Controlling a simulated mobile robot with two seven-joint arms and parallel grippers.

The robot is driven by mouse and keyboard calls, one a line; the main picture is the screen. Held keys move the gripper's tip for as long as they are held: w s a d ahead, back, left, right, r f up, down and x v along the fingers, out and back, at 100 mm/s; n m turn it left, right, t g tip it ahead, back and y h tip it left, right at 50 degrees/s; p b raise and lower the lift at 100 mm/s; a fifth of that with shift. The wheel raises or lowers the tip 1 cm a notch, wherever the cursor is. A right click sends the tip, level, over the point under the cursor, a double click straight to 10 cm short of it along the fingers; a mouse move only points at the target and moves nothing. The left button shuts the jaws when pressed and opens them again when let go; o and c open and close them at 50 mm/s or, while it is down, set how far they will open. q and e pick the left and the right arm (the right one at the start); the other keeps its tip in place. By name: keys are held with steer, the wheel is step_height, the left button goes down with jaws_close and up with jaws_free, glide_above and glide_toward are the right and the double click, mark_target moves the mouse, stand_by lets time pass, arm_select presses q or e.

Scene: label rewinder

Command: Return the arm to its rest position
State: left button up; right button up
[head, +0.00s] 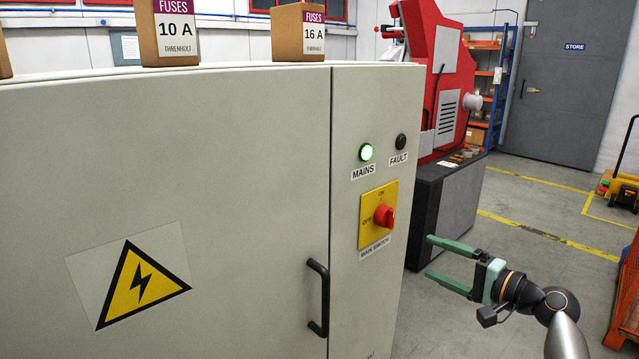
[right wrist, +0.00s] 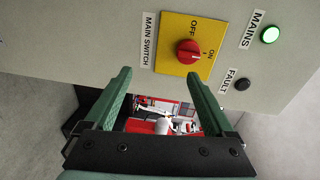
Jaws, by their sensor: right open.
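My right gripper (head: 437,262) is open and empty, to the right of the grey cabinet's edge in the head view. Its green fingers also show in the right wrist view (right wrist: 160,90), with nothing between them. The cabinet (head: 250,130) carries a red main switch knob (head: 384,216) on a yellow plate (head: 372,238). The knob also shows in the right wrist view (right wrist: 188,51), beyond the fingertips and apart from them. The green MAINS lamp (head: 366,152) is lit and the FAULT lamp (head: 401,141) is dark. My left gripper is not in view.
The cabinet door has a black handle (head: 318,298). Fuse boxes (head: 177,32) (head: 298,32) stand on top. A red machine (head: 440,70) on a dark base (head: 447,205) stands behind the gripper. An orange structure (head: 627,300) is at the right edge. Grey floor (head: 530,215) is open between.

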steer(key=s+a+f+n+g+h, duration=0.15)
steer(key=s+f, duration=0.25)
steer(key=f, duration=0.5)
steer(key=s+a+f+n+g+h, duration=0.1)
steer(key=s+f+n+h, duration=0.15)
steer(key=s+f, duration=0.45)
steer(key=s+a+f+n+g+h, duration=0.1)
steer(key=s+a+f+h, duration=0.1)
steer(key=f, duration=0.9)
steer(key=s+a+f+n, duration=0.3)
steer(key=s, duration=0.7)
steer(key=s+a+f+n+g+h+p, duration=0.1)
steer(key=s+a+f+n, duration=0.3)
steer(key=s, duration=0.6)
steer(key=shift+s+f+h, duration=0.15)
steer(key=shift+s+h, duration=0.05)
steer(key=shift+h, duration=0.1)
